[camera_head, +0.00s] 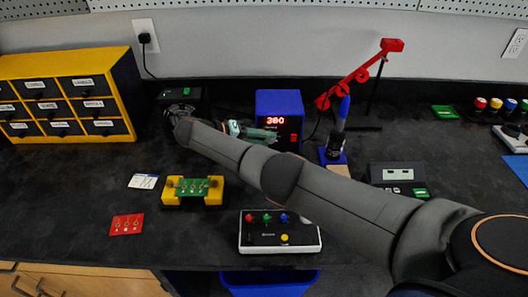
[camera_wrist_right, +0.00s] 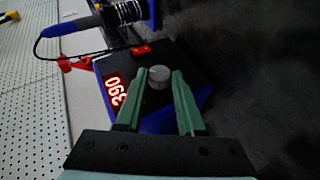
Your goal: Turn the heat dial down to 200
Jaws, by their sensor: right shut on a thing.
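The blue soldering station (camera_head: 279,103) stands at the back middle of the bench. Its red lit display (camera_head: 276,121) looks like 380 or 390 in the head view and like 390, turned sideways, in the right wrist view (camera_wrist_right: 117,92). The grey round heat dial (camera_wrist_right: 158,77) sits on the station's dark front panel. The dial is hidden in the head view. My left gripper is not in view.
A blue soldering iron (camera_head: 341,117) stands upright in its holder right of the station, with a red arm (camera_head: 355,78) behind. A green board in a yellow holder (camera_head: 196,189) and a button box (camera_head: 279,236) are nearer. Yellow drawers (camera_head: 66,98) stand at left.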

